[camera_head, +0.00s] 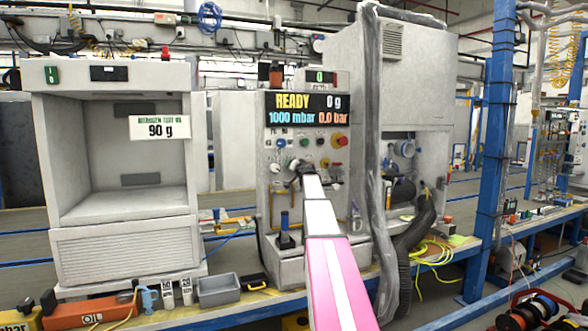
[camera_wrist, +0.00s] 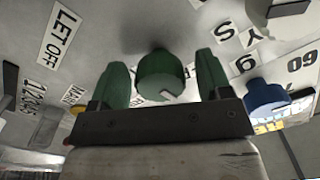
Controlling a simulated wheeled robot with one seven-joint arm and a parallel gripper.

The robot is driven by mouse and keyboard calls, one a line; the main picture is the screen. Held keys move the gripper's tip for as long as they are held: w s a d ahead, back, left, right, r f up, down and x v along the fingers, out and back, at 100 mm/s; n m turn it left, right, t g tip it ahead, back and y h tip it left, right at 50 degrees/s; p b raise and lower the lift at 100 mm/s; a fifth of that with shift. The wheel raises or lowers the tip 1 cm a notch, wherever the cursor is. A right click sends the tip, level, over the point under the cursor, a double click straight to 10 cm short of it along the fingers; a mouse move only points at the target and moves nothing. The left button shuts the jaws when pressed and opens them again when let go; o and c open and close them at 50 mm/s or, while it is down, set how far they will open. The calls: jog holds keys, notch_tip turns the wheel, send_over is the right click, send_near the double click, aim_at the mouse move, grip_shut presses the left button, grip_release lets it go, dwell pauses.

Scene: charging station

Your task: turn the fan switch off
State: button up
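A round green knob (camera_wrist: 160,75) with a small white mark sits on the grey panel in the wrist view. My gripper (camera_wrist: 164,78) is open, with one green finger on each side of the knob. Gaps show between knob and fingers, so it is not clamped. No label reading "fan" is legible, so I cannot tell for sure that this knob is the fan switch. In the head view my gripper (camera_head: 302,168) is at the front of the control panel (camera_head: 272,168), below the row of knobs, and my arm hides part of the panel.
A blue knob (camera_wrist: 265,95) is right of my gripper in the wrist view. A red emergency button (camera_head: 340,140) is on the panel's right. A grey wrapped column (camera_head: 372,120) and a black hose (camera_head: 418,225) stand right of the panel. An open white cabinet (camera_head: 125,245) stands left.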

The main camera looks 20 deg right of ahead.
jog(key=shift+s, duration=0.1)
jog(key=s, duration=1)
jog(key=shift+s+d, duration=0.15)
jog(key=shift+s, duration=0.15)
